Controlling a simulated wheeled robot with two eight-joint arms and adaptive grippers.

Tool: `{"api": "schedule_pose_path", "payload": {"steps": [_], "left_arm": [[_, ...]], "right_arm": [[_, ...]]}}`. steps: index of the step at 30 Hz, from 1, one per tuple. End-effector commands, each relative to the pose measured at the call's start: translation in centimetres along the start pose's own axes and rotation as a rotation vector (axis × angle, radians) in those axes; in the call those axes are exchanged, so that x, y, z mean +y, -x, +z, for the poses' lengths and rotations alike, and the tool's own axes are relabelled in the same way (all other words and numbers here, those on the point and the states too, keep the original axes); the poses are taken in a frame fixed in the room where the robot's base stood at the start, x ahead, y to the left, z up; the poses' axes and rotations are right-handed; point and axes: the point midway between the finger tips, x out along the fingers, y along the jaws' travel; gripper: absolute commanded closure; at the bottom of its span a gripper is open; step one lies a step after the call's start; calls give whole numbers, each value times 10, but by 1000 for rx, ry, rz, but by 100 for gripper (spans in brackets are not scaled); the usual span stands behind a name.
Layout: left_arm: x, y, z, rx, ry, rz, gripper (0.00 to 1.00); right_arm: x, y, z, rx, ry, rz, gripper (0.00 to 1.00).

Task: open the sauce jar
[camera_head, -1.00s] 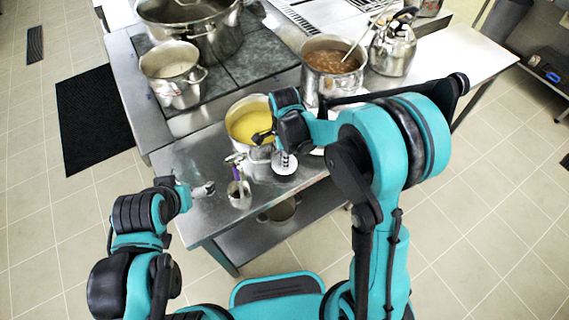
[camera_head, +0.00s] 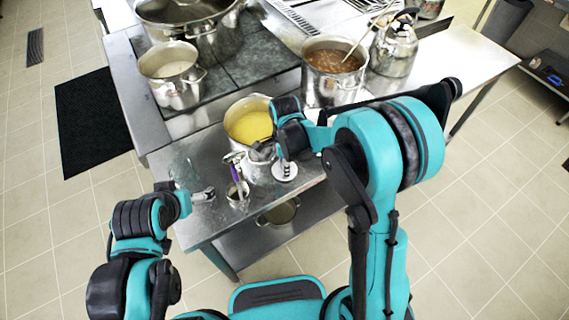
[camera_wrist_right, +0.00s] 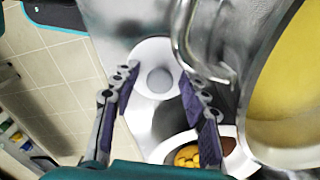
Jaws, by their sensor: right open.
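The white round lid with a knob (camera_wrist_right: 158,78), which I take to be the sauce jar's, lies between my right gripper's fingers in the wrist view.
A pot of yellow soup (camera_head: 249,122) stands close by. A metal handle (camera_wrist_right: 183,35) and a white bowl with yellow-orange pieces (camera_wrist_right: 187,157) are near my right fingers. Several pots and a kettle (camera_head: 394,50) are farther back.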

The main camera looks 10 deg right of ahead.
Motion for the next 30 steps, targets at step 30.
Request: {"api": "schedule_pose_path", "payload": {"steps": [30], "left_arm": [[0,29,-21,0,0,0,8]], "right_arm": [[35,163,-28,3,341,-139,56]]}}
